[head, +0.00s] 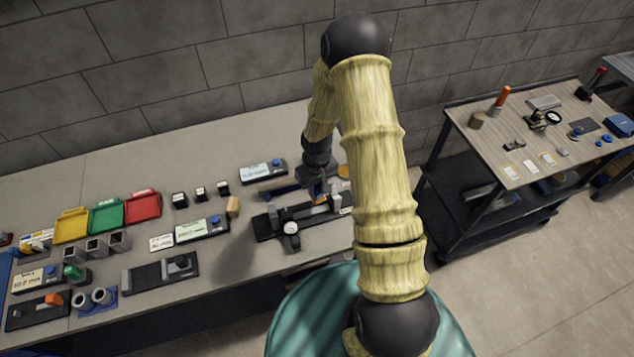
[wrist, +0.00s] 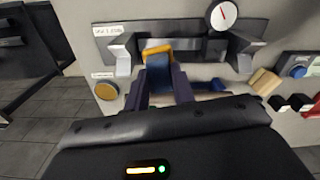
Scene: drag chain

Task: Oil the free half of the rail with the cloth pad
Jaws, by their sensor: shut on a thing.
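My gripper (wrist: 166,88) is shut on the blue handle (wrist: 160,70) of the cloth pad, whose yellow-orange pad (wrist: 156,51) shows beyond the fingers in the wrist view. The pad is at the rail fixture (wrist: 188,31), a dark base with a grey block at each end. It is nearer the left block (wrist: 122,52). I cannot tell whether the pad touches the rail, as the handle and fingers hide that spot. A round dial gauge (wrist: 223,14) stands toward the right half. In the head view my gripper (head: 318,190) is over the fixture (head: 268,226).
An orange round dish (wrist: 106,90) sits beside the fixture, with a small label near it. A blue-handled tool (wrist: 205,85) lies close by. A wooden block (head: 233,206) and a labelled station (head: 202,229) stand left of the fixture. A cart (head: 500,135) stands apart on the right.

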